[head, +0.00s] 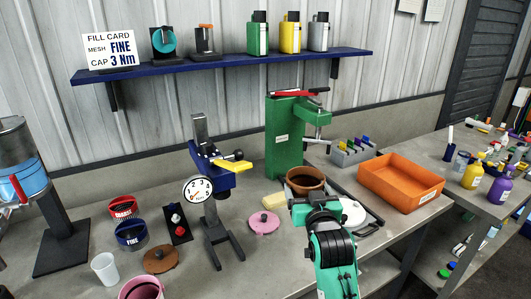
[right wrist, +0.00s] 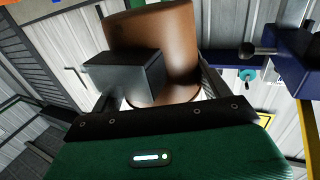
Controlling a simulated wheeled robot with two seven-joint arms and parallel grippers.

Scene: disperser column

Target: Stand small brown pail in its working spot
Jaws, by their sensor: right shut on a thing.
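The small brown pail (head: 305,181) is in the head view, right of centre, in front of the green column machine (head: 285,140). It looks upright, with its dark open mouth facing up. My right gripper (head: 312,196) is shut on its near side. In the right wrist view, the brown pail wall (right wrist: 178,32) shows between the fingers, with a dark finger block in front of it. Whether the pail's base touches the bench is hidden by my gripper and arm. My left gripper is not in view.
A blue stand with a dial (head: 198,189) is left of the pail. A pink lid (head: 264,222) lies between them. A white round lid (head: 352,213) and an orange tray (head: 402,181) are to the right. A grey bin (head: 351,152) is behind.

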